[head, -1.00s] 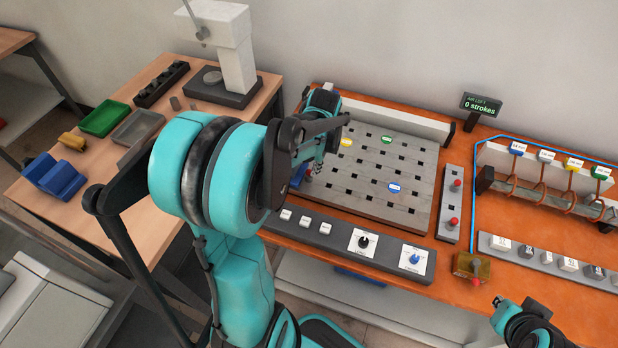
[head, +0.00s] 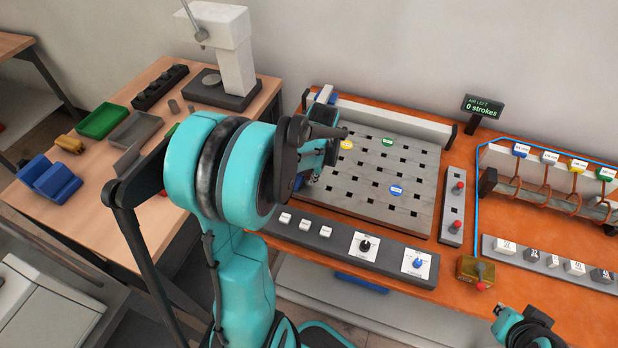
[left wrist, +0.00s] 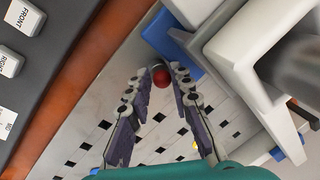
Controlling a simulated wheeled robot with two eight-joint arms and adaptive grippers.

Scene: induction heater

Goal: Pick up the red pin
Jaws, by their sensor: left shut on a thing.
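The red pin (left wrist: 161,77) shows as a round red top in the left wrist view, between the fingertips of my left gripper (left wrist: 160,82). The left gripper is shut on it, over the grey board with square holes (left wrist: 105,125). In the head view my left gripper (head: 311,178) is at the board's left side, partly hidden by my own arm, and the pin cannot be made out there. My right gripper (head: 520,325) shows at the lower right edge, away from the board; its fingers are not clear.
A white and blue fixture (left wrist: 230,45) stands close beside the gripper. Yellow, green and blue round markers lie on the board (head: 410,165). A grey strip with two red knobs (head: 453,205) stands to its right. A switch panel (head: 335,240) runs along the front.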

